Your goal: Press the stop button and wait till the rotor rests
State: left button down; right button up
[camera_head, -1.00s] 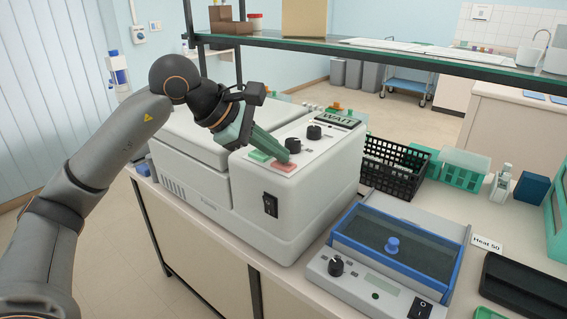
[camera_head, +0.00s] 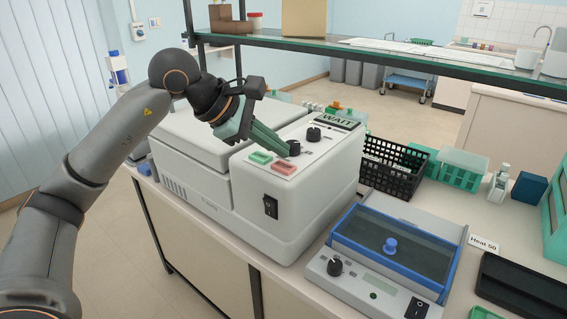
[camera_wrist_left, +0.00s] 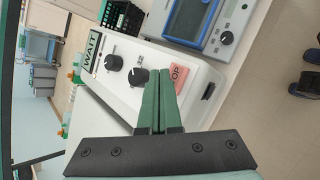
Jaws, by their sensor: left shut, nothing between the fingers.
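A white centrifuge (camera_head: 290,212) stands on the bench with its grey lid (camera_head: 185,128) down, so the rotor is hidden. Its sloped panel bears a red stop button (camera_head: 284,168), a green button (camera_head: 260,157), two black knobs and a sign reading WAIT (camera_head: 337,121). The red button also shows in the left wrist view (camera_wrist_left: 179,77), with part of its lettering visible. My left gripper (camera_head: 285,152) is shut and empty, its green fingertips above the panel near the lower knob and apart from the red button. My right gripper is not in view.
A heating plate with a blue frame (camera_head: 345,243) stands right of the centrifuge, beside a Heat 50 card (camera_head: 485,242). A black basket (camera_head: 392,176) and a green rack (camera_head: 460,170) stand behind it. A shelf edge (camera_head: 400,62) crosses above the bench.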

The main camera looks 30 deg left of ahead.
aim_at(276, 166)
pick_arm(q)
notch_tip(276, 166, up, 5)
jog(key=p, duration=0.4)
jog(key=shift+f, duration=0.15)
dwell(0.5)
